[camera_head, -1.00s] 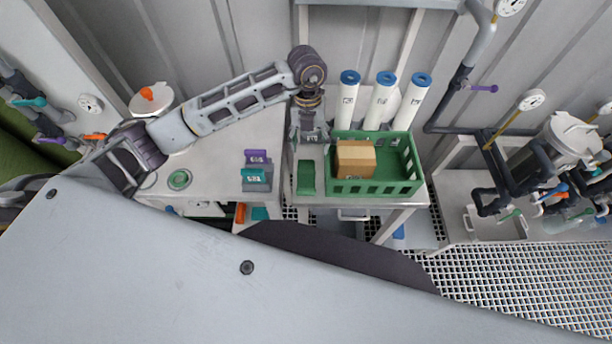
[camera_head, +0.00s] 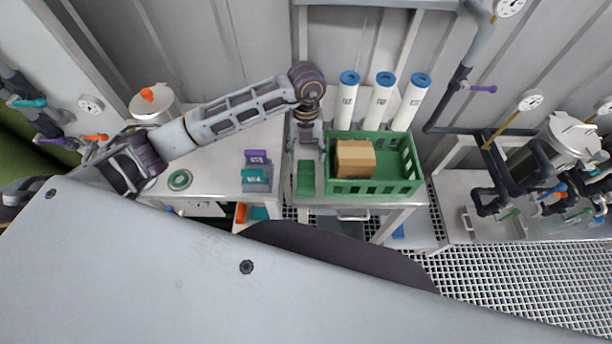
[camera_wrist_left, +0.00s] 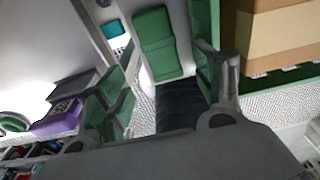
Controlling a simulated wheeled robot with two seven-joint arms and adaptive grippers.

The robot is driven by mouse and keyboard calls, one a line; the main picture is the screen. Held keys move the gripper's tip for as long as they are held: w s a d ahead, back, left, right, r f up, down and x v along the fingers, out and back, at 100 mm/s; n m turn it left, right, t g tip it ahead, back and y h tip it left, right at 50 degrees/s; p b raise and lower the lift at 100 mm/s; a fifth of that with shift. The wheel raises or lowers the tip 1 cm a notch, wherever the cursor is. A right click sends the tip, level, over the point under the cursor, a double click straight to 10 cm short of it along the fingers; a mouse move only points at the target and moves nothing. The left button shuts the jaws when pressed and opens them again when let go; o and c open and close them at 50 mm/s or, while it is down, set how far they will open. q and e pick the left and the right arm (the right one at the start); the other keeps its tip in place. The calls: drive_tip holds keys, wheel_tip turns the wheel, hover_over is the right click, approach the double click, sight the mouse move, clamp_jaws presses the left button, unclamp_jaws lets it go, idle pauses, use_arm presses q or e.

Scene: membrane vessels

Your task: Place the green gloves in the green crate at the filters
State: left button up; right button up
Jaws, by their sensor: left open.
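The green gloves (camera_head: 306,177) lie as a flat folded green bundle on the bench top, just left of the green crate (camera_head: 375,188). They also show in the left wrist view (camera_wrist_left: 160,45), ahead of the fingers. The green crate stands on the same bench and holds a cardboard box (camera_head: 355,159) in its left part; its right part looks free. Its wall shows at the right in the left wrist view (camera_wrist_left: 203,75). My left gripper (camera_head: 308,150) is open and empty, just behind the gloves and beside the crate's left wall. My right gripper is not in view.
White filter cylinders with blue caps (camera_head: 384,100) stand behind the crate. A purple and teal item (camera_head: 257,171) sits on the left bench, with a green ring (camera_head: 180,180) farther left. Dark pipes and a steel vessel (camera_head: 560,140) are at the right.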

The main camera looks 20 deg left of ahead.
sight(306, 175)
use_arm(q)
drive_tip(key=f, duration=0.3)
drive_tip(key=shift+s+f, duration=0.2)
drive_tip(key=shift+s, duration=0.05)
drive_tip(key=shift+f, duration=0.75)
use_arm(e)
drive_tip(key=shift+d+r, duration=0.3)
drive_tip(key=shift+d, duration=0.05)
use_arm(q)
drive_tip(key=shift+f, duration=0.15)
drive_tip(key=f, duration=0.2)
drive_tip(key=f+p, duration=0.1)
drive_tip(key=f, duration=0.1)
drive_tip(key=shift+s+d+f, duration=0.1)
drive_tip(key=shift+s+d, duration=0.05)
drive_tip(key=shift+s, duration=0.2)
drive_tip(key=shift+f, duration=0.5)
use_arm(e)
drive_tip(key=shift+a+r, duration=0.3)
use_arm(q)
drive_tip(key=shift+c, duration=0.4)
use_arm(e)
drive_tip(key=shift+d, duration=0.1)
